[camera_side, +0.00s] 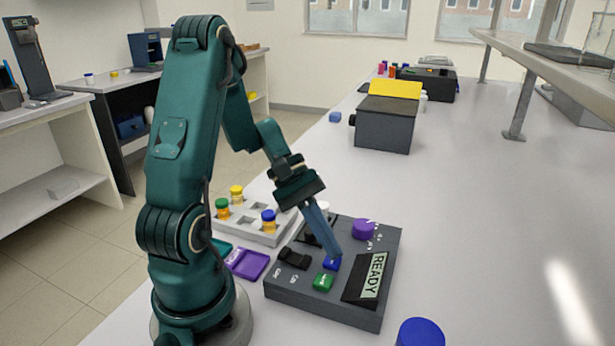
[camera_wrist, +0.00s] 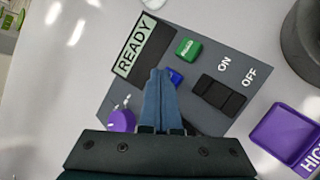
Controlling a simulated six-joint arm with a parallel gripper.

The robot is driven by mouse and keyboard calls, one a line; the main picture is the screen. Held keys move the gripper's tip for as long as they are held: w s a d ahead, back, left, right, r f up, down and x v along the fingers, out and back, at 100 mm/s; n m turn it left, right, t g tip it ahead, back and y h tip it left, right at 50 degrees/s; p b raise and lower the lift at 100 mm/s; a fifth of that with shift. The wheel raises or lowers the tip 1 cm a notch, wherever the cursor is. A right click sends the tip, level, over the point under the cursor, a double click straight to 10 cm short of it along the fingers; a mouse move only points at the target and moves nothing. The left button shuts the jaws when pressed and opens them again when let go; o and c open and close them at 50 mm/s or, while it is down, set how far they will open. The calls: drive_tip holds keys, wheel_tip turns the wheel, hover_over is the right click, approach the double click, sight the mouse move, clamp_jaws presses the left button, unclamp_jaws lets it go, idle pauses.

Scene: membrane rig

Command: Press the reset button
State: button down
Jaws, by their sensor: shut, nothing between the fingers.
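The dark grey control box (camera_side: 322,312) stands on the bench in front of my arm. A blue button (camera_side: 331,264) and a green button (camera_side: 323,282) sit side by side on its top; their labels are too small to read, so I cannot tell which is reset. My gripper (camera_side: 335,250) is shut and empty, pointing down with its blue fingertips at the blue button. In the wrist view the fingertips (camera_wrist: 160,73) partly cover the blue button (camera_wrist: 176,78); I cannot tell whether they touch it. The green button (camera_wrist: 188,48) is clear of them. The display (camera_side: 370,283) reads READY.
The box also has a purple knob (camera_side: 363,229) and a black ON/OFF rocker switch (camera_wrist: 218,95). A grey rack (camera_side: 257,235) with capped vials stands behind left, beside a purple tray (camera_side: 248,264). A blue-capped container (camera_side: 420,332) is at front. The bench right is clear.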

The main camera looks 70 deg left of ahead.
drive_tip(key=shift+r, duration=0.65)
drive_tip(key=shift+r, duration=2.5)
